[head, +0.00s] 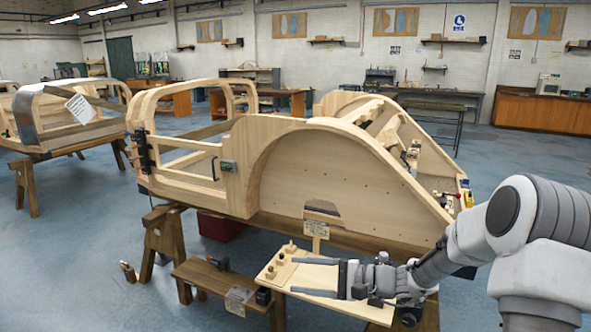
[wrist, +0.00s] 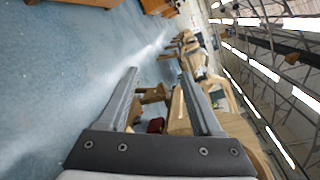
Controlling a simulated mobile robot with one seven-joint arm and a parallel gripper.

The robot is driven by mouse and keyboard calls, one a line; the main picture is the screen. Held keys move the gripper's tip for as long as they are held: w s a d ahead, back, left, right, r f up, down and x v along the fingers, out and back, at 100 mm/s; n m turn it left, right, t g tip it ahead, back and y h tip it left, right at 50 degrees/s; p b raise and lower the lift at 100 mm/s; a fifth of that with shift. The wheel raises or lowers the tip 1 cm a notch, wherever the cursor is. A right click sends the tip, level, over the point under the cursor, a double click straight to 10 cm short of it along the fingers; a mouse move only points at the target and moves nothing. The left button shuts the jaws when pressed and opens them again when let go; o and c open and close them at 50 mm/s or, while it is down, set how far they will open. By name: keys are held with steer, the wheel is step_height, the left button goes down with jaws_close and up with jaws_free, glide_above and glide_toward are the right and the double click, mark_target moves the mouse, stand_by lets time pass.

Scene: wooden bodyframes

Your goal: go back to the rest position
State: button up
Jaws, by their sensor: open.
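My gripper (head: 316,278) is in the head view at the lower middle, stretched to the left from my arm at the right. Its two long dark fingers are apart, with nothing seen between them. It is in front of the wooden car bodyframe (head: 330,180), over or beside a light wooden board (head: 285,272) with small knobs; I cannot tell the exact height. In the wrist view, my gripper's fingers (wrist: 160,85) also stand apart, and the camera looks sideways across the blue floor. The bodyframe (wrist: 180,115) partly shows between and behind the fingers.
A low wooden bench (head: 215,280) with a drill (head: 217,263) stands left of the board. Trestles (head: 165,245) hold up the bodyframe. A red box (head: 220,227) lies under it. Another bodyframe (head: 70,125) stands at the far left. Blue floor (head: 60,275) is clear at the lower left.

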steer(key=s+r+n+g+h+p, duration=0.1)
steer(key=s+r+n+g+h, duration=0.2)
steer(key=s, duration=0.5)
steer(key=s+r+n+g+h+p, duration=0.1)
steer(key=s+r+n+h, duration=0.35)
steer(key=s, duration=0.35)
steer(key=s+d+r+n+t+h+p, duration=0.1)
steer(key=s+d+r+t+h, duration=0.1)
steer(key=s+d+r+h, duration=0.2)
steer(key=s+d+r+n+t+h+p, duration=0.1)
steer(key=s+d+r+h, duration=0.3)
steer(key=s+d, duration=0.4)
steer(key=shift+s+d+r+t+p, duration=0.25)
steer(key=shift+t+p, duration=0.2)
steer(key=shift+t, duration=0.35)
